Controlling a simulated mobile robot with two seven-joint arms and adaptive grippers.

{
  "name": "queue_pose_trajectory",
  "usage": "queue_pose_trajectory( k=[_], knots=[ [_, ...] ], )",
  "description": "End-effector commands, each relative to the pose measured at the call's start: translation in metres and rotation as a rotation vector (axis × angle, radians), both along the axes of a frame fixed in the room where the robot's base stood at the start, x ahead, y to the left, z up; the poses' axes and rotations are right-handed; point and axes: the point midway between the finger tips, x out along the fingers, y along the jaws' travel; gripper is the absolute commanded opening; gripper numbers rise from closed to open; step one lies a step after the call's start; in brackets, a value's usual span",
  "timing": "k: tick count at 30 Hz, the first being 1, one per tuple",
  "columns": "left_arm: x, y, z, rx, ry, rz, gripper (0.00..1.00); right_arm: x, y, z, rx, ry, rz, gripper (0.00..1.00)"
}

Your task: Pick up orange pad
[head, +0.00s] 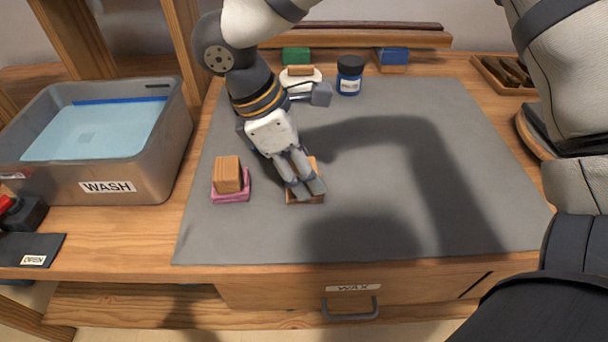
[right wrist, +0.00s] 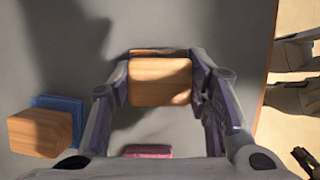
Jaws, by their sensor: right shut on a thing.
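My right gripper (head: 308,188) points down at the middle-left of the grey mat. Its fingers are on both sides of a wooden block (right wrist: 160,82) and shut on it, as the right wrist view shows. A thin orange-brown edge shows under the block in the head view (head: 303,199) and beyond it in the right wrist view (right wrist: 150,51); this looks like the orange pad, mostly hidden by the block and fingers. I cannot tell whether it is clear of the mat. My left gripper is not in view.
A pink pad (head: 231,196) with a wooden block stands just left. A blue pad (right wrist: 70,112) with a block shows in the right wrist view. A grey WASH tub (head: 107,187) stands left. A blue jar (head: 349,76) stands at the back. The mat's right side is clear.

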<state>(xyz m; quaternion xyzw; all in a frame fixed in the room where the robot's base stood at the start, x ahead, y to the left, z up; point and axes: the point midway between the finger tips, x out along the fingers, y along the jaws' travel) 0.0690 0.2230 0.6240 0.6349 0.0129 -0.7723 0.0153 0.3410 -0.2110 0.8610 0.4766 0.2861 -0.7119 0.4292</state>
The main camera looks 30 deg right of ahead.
Motion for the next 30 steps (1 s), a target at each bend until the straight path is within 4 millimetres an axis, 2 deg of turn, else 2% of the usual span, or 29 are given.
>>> queue_pose_trajectory(
  k=[5, 9, 16, 21, 24, 30],
  knots=[
    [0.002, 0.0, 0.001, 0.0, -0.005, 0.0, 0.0, 0.001, 0.0, 0.008, -0.001, -0.003, 0.0, 0.17],
    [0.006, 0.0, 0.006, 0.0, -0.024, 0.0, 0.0, 0.001, 0.0, 0.037, 0.001, -0.01, -0.002, 0.17],
    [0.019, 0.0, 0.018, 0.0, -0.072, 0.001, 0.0, -0.029, 0.05, 0.101, -0.003, -0.014, 0.005, 0.17],
    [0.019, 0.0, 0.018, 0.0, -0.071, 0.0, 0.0, -0.054, 0.092, 0.117, -0.003, -0.004, 0.004, 0.17],
    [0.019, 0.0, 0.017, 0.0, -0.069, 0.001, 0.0, -0.063, 0.108, 0.124, -0.001, 0.0, 0.003, 0.17],
    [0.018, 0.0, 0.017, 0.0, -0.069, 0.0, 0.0, -0.071, 0.121, 0.13, 0.0, 0.001, 0.0, 0.17]
  ],
)
